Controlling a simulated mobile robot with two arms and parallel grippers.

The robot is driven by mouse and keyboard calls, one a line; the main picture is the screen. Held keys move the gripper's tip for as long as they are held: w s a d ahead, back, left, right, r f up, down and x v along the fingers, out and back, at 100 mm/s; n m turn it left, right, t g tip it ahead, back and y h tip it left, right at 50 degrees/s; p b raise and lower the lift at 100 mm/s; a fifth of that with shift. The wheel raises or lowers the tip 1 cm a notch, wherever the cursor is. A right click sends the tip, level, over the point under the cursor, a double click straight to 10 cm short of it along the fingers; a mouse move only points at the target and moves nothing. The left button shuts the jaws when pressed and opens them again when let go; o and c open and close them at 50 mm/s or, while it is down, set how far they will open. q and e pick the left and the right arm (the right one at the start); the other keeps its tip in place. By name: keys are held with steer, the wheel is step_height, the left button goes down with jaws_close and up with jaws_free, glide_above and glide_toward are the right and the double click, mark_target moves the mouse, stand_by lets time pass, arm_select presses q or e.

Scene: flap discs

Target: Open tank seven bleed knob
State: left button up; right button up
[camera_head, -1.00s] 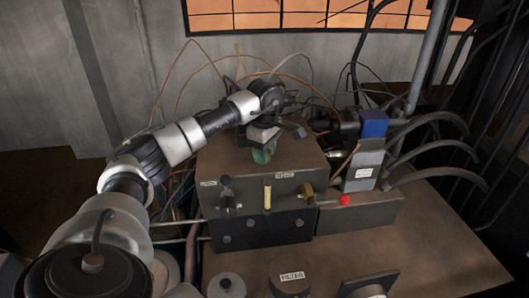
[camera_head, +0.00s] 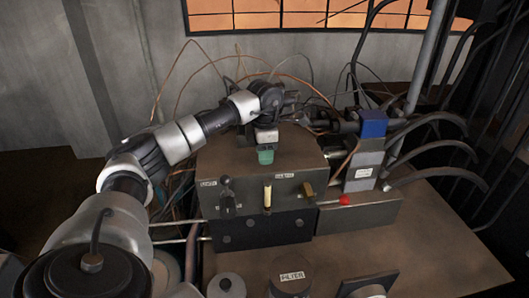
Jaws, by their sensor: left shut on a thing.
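A dark box (camera_head: 228,160) stands on the brown bench, with several small knobs and levers on its front. A small green knob (camera_head: 265,155) shows on its top, toward the back. My left gripper (camera_head: 266,146) reaches in from the left, points down over the box and is shut on the green knob. Its fingers are small and dark in this view, and the knob's upper part is hidden by the gripper. The labels on the box are too small to read surely, so I cannot tell a tank number. My right gripper is not in view.
A red-tipped lever (camera_head: 344,200) sticks out beside the box's right front. A grey unit with a blue top (camera_head: 373,123) and thick black hoses (camera_head: 435,150) stand at the right. Thin wires loop behind. A FILTER-labelled cap (camera_head: 291,279) is in front.

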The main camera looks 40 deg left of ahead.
arm_select(q)
steer(key=shift+r, duration=0.1)
stand_by(0.4)
steer(key=o, duration=0.9)
step_height(320, 180, up, 10)
steer(key=shift+f+b, duration=0.25)
steer(key=shift+b, duration=0.6)
steer(key=shift+r, duration=0.6)
